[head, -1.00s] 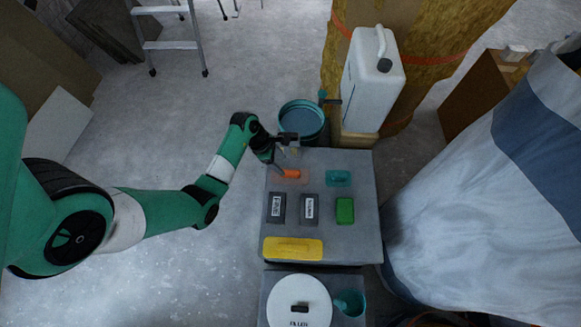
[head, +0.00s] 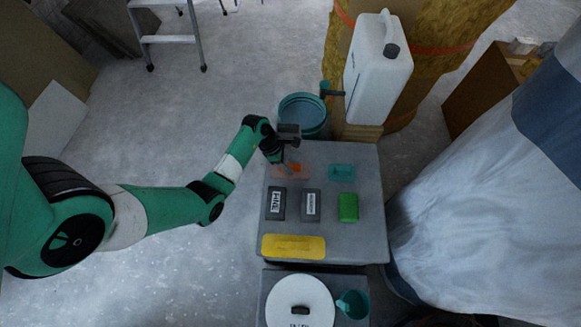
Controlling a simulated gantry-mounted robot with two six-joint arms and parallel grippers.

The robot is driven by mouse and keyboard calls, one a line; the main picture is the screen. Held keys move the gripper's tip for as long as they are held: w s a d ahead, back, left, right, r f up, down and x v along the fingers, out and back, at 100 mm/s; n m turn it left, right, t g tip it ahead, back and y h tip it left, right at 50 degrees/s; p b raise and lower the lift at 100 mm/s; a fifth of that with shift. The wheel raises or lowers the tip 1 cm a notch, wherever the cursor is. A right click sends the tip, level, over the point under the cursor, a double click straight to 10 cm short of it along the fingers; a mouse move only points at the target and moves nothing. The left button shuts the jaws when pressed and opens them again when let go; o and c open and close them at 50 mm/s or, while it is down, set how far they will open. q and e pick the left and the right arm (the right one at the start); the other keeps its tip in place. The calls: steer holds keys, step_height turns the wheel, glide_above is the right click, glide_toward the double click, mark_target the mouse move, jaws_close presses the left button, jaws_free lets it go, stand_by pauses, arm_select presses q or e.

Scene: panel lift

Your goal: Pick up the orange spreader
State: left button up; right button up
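The orange spreader (head: 296,168) lies on the grey tabletop (head: 350,238), near its far left corner. It seems to rest on a flat, pale reddish patch (head: 280,173). My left gripper (head: 287,163) comes in from the left and is right at the spreader, covering part of it. The fingers are small and dark here, so I cannot tell whether they are open, closed or touching the spreader. My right gripper is out of view.
A teal tray (head: 341,173), two dark labelled blocks (head: 276,204), a green block (head: 348,207) and a yellow piece (head: 293,247) share the tabletop. A white lidded tub (head: 300,302) is in front.

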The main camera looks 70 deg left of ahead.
arm_select(q)
jaws_close()
steer(key=shift+r, duration=0.1)
steer(key=shift+r+p, duration=0.3)
steer(key=shift+p, duration=0.1)
steer(key=r+p, duration=0.2)
steer(key=r, duration=0.1)
steer(key=d+r+p, duration=0.1)
steer(key=p, duration=0.1)
steer(key=shift+s+r, duration=0.2)
steer(key=shift+s, duration=0.05)
steer(key=s+d+r+p, duration=0.6)
steer(key=d+r+p, duration=0.1)
steer(key=d, duration=0.4)
steer(key=shift+d+r+p, duration=0.2)
steer(key=shift+r+p, duration=0.15)
steer(key=shift+p, duration=0.05)
